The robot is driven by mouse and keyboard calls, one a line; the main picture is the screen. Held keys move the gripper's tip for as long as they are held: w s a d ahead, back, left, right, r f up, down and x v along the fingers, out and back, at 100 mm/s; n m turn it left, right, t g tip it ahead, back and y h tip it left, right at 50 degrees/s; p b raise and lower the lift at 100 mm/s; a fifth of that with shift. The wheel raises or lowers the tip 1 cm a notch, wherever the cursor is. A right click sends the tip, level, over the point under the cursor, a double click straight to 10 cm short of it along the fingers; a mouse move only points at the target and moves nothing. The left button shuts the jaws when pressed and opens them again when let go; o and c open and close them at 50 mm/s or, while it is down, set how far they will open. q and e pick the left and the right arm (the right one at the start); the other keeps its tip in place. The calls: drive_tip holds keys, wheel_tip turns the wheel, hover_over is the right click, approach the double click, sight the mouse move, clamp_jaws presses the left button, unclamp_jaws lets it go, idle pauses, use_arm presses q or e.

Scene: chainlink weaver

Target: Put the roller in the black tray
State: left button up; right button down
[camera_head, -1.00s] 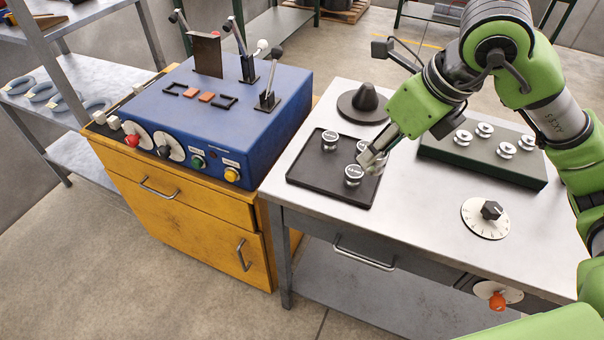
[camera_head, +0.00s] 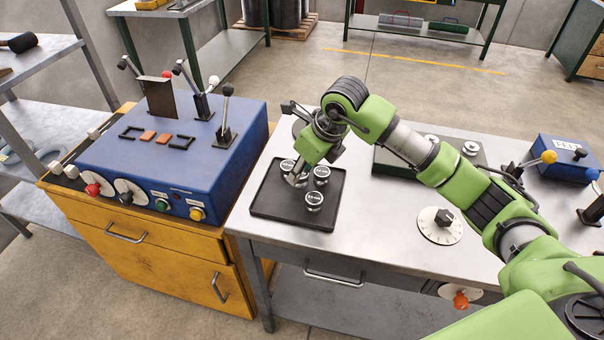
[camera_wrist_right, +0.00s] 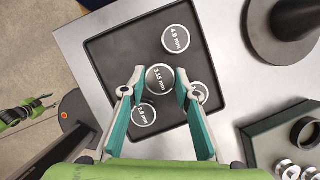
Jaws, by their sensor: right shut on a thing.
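The black tray (camera_head: 262,203) lies flat on the grey table; its dark floor also shows in the wrist view (camera_wrist_right: 112,55). My right gripper (camera_head: 298,181) is over the tray, its fingers shut on both sides of a silver roller (camera_wrist_right: 159,78) marked 3.15 mm. I cannot tell whether this roller touches the tray floor. Other rollers stand in the tray: one marked 4.0 mm (camera_wrist_right: 176,38), one marked 2.5 mm (camera_wrist_right: 144,114), and one partly hidden behind a finger (camera_wrist_right: 201,92). What may be my left gripper (camera_wrist_right: 30,112) shows small at the wrist view's left edge, its jaws unclear.
A dark cone on a round base (camera_wrist_right: 292,25) stands behind the tray. A dark green rack (camera_head: 384,163) with silver rollers is to its right. A dial (camera_head: 440,225) lies at the front right. A blue lever console (camera_head: 170,150) stands left of the table.

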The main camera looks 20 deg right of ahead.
drive_tip(key=shift+f+p, duration=0.35)
drive_tip(key=shift+f, duration=0.6)
use_arm(q)
drive_tip(key=shift+w+d+r, duration=0.3)
drive_tip(key=shift+d+r, duration=0.2)
drive_tip(key=shift+r, duration=0.2)
use_arm(e)
drive_tip(key=shift+f, duration=0.1)
drive_tip(key=shift+f, duration=0.15)
drive_tip(key=c, duration=1.8)
unclamp_jaws()
drive_tip(key=shift+c, duration=0.2)
use_arm(q)
drive_tip(key=shift+f, duration=0.15)
use_arm(e)
drive_tip(key=shift+s, duration=0.1)
use_arm(q)
drive_tip(key=shift+a, duration=0.1)
use_arm(e)
drive_tip(key=shift+r, duration=0.25)
drive_tip(key=shift+s+d+r, duration=0.1)
drive_tip(key=shift+d+r, duration=0.05)
drive_tip(key=shift+r, duration=0.2)
use_arm(q)
wheel_tip(320, 180, down, 2)
drive_tip(key=shift+a+f+b, duration=0.1)
drive_tip(key=shift+a+b, duration=0.05)
drive_tip(key=shift+b, duration=1.1)
use_arm(e)
drive_tip(key=v, duration=1.1)
